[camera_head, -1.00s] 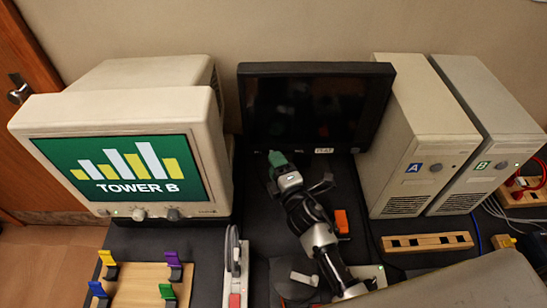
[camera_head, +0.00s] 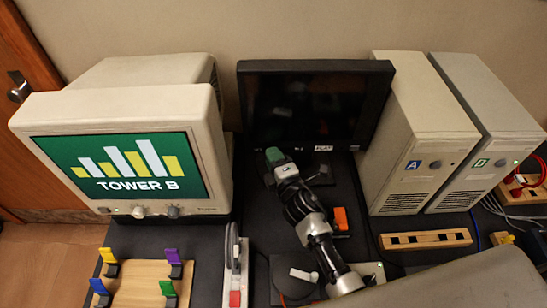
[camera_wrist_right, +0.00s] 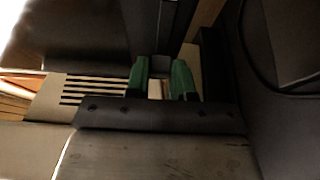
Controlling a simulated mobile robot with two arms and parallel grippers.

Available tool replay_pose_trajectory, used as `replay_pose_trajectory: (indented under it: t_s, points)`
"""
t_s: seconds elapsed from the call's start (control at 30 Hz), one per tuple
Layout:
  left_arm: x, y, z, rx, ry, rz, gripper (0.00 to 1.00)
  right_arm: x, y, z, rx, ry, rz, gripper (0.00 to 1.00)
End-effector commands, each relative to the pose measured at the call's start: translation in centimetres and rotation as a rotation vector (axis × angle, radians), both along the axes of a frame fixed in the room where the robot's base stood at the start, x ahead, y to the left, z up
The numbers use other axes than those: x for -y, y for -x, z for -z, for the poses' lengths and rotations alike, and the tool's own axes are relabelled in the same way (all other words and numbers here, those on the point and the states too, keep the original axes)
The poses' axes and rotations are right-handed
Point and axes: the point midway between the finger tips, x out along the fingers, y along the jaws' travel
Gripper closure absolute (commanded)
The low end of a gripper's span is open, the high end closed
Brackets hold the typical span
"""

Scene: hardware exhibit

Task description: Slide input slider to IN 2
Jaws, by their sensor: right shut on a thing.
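My right gripper (camera_head: 273,157), with green fingertips, is at the lower left edge of the black flat monitor (camera_head: 318,105). In the right wrist view its fingers (camera_wrist_right: 160,84) straddle a small pale and grey piece (camera_wrist_right: 157,88) just behind a dark bar (camera_wrist_right: 160,113). The gripper is shut on this piece, which is mostly hidden; I cannot tell for sure that it is the input slider's knob. No IN 2 mark is readable. My left gripper is out of view.
A beige monitor (camera_head: 120,140) showing "TOWER B" stands on the left. Towers A (camera_head: 415,130) and B (camera_head: 490,125) stand on the right. A wooden board (camera_head: 135,285) with coloured levers, an orange block (camera_head: 340,219) and a wooden block (camera_head: 426,240) lie in front.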

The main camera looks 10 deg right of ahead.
Motion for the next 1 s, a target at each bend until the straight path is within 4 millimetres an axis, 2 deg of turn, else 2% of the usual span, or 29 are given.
replay_pose_trajectory:
  t_s: [0.13, 0.33, 0.6, 0.63, 0.77, 0.8, 1.0]
  points:
    - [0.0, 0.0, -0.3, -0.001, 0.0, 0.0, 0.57, 1.2, 0.3, 0.0, -0.002, 0.001, 0.001, 1.0]
    - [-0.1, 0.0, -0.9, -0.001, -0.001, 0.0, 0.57, 4.2, 0.9, 0.0, -0.002, 0.004, 0.0, 1.0]
    - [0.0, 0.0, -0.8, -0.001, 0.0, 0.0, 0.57, 4.5, 0.9, 0.1, -0.003, 0.002, 0.003, 1.0]
    - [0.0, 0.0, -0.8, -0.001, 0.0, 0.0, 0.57, 4.5, 0.9, 0.1, -0.003, 0.002, 0.004, 0.74]
    - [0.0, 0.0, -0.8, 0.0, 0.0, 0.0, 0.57, 4.5, 0.9, 0.1, -0.002, 0.001, 0.003, 0.54]
    - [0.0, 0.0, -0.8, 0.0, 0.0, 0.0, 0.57, 4.4, 0.9, 0.1, -0.002, 0.001, 0.002, 0.51]
    - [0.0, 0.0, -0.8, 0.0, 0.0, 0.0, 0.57, 4.4, 0.9, 0.0, -0.001, 0.0, 0.001, 0.51]
